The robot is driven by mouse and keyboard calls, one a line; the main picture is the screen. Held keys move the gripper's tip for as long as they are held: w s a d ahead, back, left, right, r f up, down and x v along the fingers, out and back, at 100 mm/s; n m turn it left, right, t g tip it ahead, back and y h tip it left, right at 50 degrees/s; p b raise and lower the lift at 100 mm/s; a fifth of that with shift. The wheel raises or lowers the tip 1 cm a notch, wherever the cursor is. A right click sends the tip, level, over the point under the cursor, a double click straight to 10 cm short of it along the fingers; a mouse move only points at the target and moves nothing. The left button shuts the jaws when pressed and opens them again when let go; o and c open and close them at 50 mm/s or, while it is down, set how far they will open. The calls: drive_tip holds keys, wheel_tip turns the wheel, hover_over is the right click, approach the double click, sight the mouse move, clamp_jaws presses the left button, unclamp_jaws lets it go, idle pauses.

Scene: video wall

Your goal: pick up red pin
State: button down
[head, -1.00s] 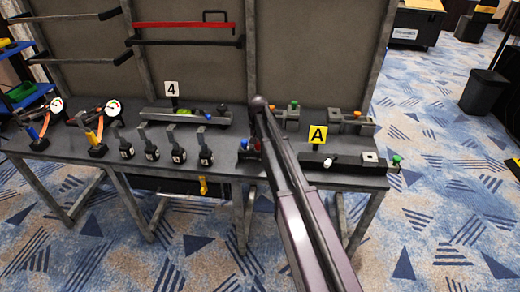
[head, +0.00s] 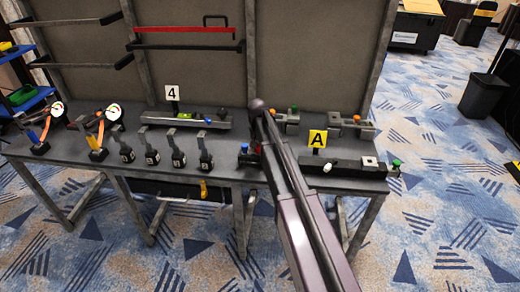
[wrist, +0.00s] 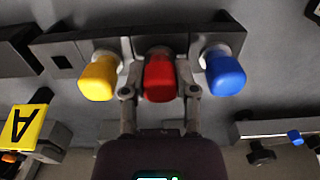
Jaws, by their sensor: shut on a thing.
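The red pin (wrist: 159,80) is in the middle of a row of three in the wrist view, with the yellow pin (wrist: 99,78) to its left and the blue pin (wrist: 224,74) to its right. My gripper (wrist: 159,92) has one finger on each side of the red pin and is shut on it. The pin's far end is at the dark holder block (wrist: 72,54); I cannot tell how deep it sits. In the head view my arm hides most of this spot, and the blue pin (head: 244,147) shows just left of it.
The grey workbench (head: 215,178) carries a yellow "A" sign (head: 317,139), a white "4" sign (head: 172,92), gauges and several dark upright devices. The yellow and blue pins stand close outside my fingers. Back panels with a red bar (head: 185,29) rise behind.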

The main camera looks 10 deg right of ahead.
drive_tip(key=shift+r+p, duration=4.6)
drive_tip(key=shift+r, duration=0.2)
drive_tip(key=shift+s, duration=0.1)
